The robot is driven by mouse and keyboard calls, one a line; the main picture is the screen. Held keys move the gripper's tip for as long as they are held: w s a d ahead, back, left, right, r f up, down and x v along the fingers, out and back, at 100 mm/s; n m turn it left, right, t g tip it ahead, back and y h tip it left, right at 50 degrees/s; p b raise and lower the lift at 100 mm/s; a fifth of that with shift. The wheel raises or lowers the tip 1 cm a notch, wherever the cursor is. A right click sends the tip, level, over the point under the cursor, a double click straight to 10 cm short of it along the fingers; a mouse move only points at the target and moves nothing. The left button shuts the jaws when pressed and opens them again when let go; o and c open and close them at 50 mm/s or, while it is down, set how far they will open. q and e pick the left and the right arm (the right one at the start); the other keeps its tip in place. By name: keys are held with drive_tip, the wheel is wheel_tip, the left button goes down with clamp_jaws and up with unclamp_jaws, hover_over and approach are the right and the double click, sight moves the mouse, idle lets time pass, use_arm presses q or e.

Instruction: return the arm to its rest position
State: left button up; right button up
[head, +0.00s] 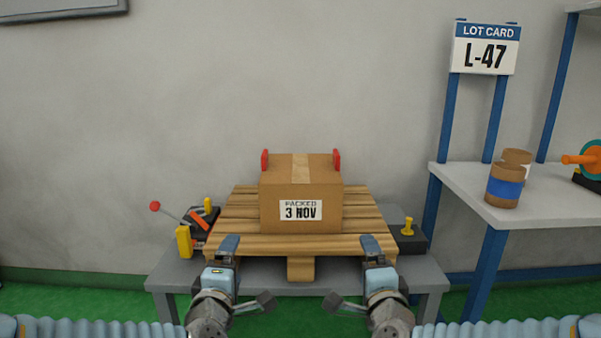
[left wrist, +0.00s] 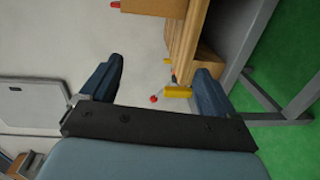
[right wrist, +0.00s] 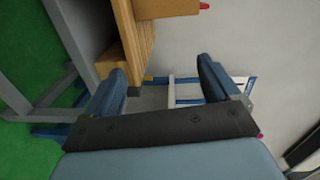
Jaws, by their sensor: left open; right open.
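My left gripper (head: 247,271) is open and empty in front of the pallet's left front corner. My right gripper (head: 352,272) is open and empty in front of the right front corner. The left wrist view shows the left fingers (left wrist: 160,75) spread with nothing between them. The right wrist view shows the right fingers (right wrist: 162,78) likewise spread and empty. Both arms reach in from the lower edge of the head view. A closed cardboard box (head: 272,218) labelled "PACKED 3 NOV" sits upright on the wooden pallet (head: 230,222), apart from both grippers.
The pallet lies on a grey table (head: 165,275). Red pieces (head: 337,160) flank the box. A red-knobbed lever (head: 155,206) and yellow parts (head: 184,241) are at left, a black block (head: 410,238) at right. A shelf (head: 545,208) holds brown rolls (head: 505,186) under a "LOT CARD L-47" sign (head: 486,48).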

use_arm(q)
drive_tip(key=s+d+f+m+g+h+p, duration=0.15)
drive_tip(key=f+m+g, duration=0.25)
drive_tip(key=f, duration=0.8)
drive_tip(key=s+f+m+g+h+p, duration=0.15)
drive_tip(key=f+m+g, duration=0.25)
drive_tip(key=f, duration=0.8)
use_arm(e)
drive_tip(key=s+a+f+n+g+y, duration=0.15)
drive_tip(key=f+n+g, duration=0.25)
drive_tip(key=f, duration=0.8)
drive_tip(key=s+d+f+n+g+y, duration=0.15)
drive_tip(key=f+n+g, duration=0.25)
drive_tip(key=f, duration=0.9)
use_arm(q)
drive_tip(key=s+f+m+g+p, duration=0.3)
drive_tip(key=s+f+m+g, duration=0.4)
drive_tip(key=s+f, duration=1)
drive_tip(key=shift+s+d+g, duration=0.15)
drive_tip(key=shift+s+g, duration=0.55)
drive_tip(key=shift+s, duration=0.35)
use_arm(e)
drive_tip(key=s+a+f+n+g, duration=0.1)
drive_tip(key=s+f+n+g, duration=0.6)
drive_tip(key=s+f, duration=0.9)
drive_tip(key=s+g, duration=0.1)
drive_tip(key=s, duration=0.2)
drive_tip(key=shift+a+y, duration=0.3)
drive_tip(key=shift+y, duration=0.1)
